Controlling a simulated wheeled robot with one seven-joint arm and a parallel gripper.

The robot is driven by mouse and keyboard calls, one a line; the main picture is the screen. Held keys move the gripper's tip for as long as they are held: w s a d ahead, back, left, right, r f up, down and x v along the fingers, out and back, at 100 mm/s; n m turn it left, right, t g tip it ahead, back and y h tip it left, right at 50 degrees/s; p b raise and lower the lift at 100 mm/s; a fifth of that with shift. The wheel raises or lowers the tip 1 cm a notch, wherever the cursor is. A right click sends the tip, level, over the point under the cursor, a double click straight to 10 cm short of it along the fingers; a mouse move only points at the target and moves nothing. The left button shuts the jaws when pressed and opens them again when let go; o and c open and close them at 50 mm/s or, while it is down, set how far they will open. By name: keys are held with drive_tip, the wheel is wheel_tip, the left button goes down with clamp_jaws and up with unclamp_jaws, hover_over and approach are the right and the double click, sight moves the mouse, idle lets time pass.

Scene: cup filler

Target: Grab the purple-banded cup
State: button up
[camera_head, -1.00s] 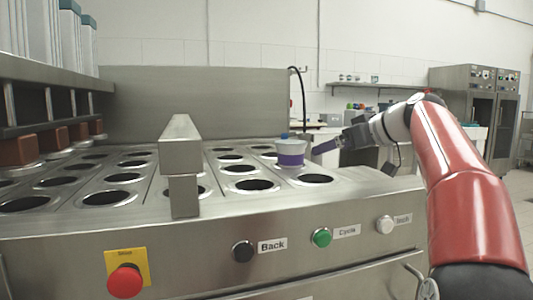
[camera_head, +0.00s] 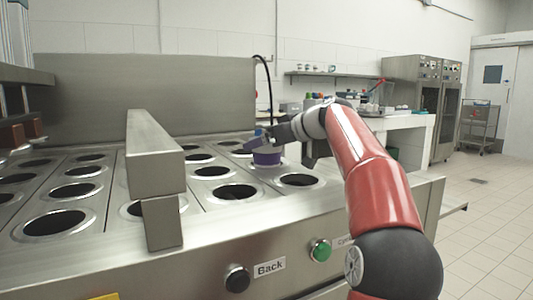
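The purple-banded cup (camera_head: 267,157) stands upright at the machine's plate of round holes, near its right side. Its purple band shows, with a white rim above and a pale base below. My gripper (camera_head: 258,140) is at the top of the cup, reaching over it from the right. The fingers are small and partly hidden by the wrist, so I cannot tell whether they touch the cup or how far apart they are.
A metal bracket (camera_head: 155,165) rises from the machine left of the cup. Several empty round holes surround the cup. A tall steel back panel (camera_head: 150,95) stands behind. The front panel has a black Back button (camera_head: 237,278) and a green button (camera_head: 320,251). Open floor (camera_head: 490,215) lies to the right.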

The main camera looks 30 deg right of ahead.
drive_tip(key=shift+w+f, duration=0.1)
drive_tip(key=shift+w, duration=0.05)
drive_tip(key=c, duration=1.1)
drive_tip(key=shift+a, duration=0.1)
